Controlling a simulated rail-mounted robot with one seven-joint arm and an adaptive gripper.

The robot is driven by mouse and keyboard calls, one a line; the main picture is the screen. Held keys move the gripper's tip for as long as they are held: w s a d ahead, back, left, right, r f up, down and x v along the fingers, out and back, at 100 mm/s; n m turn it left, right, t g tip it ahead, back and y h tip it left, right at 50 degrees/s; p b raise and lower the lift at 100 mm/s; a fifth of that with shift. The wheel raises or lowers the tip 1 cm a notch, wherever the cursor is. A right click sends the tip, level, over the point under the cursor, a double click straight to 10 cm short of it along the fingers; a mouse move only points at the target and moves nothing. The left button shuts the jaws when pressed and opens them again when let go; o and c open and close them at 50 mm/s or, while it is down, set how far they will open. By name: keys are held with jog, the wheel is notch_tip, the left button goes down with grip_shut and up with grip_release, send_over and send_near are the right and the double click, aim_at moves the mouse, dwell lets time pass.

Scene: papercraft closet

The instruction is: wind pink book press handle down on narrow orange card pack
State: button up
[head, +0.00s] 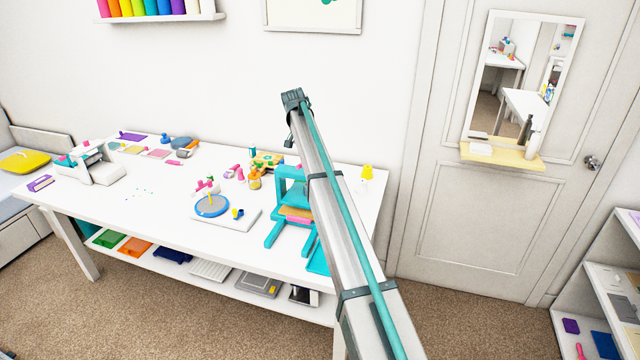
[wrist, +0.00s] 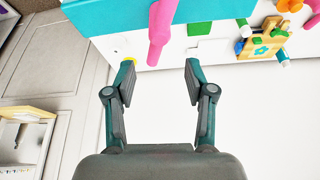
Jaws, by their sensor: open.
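The teal book press (head: 290,182) stands near the right end of the white table, partly hidden behind my arm. A flat orange pack (head: 296,213) lies in the press, with a pink layer at its lower edge. In the wrist view, the teal top of the press (wrist: 105,14) crosses the upper edge and the pink handle (wrist: 161,35) sticks out from it. My gripper (wrist: 160,75) is open and empty, with the handle's end beyond and between its fingertips. I cannot tell whether they touch. The head view does not show the fingers clearly.
A round blue turntable (head: 211,206) and a white board (head: 243,219) lie left of the press. A yellow object (head: 367,173) stands at the table's back right corner. The door and mirror (head: 522,75) are to the right.

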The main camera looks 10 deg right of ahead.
jog(key=p+v, duration=0.2)
jog(key=v, duration=0.4)
dwell(0.3)
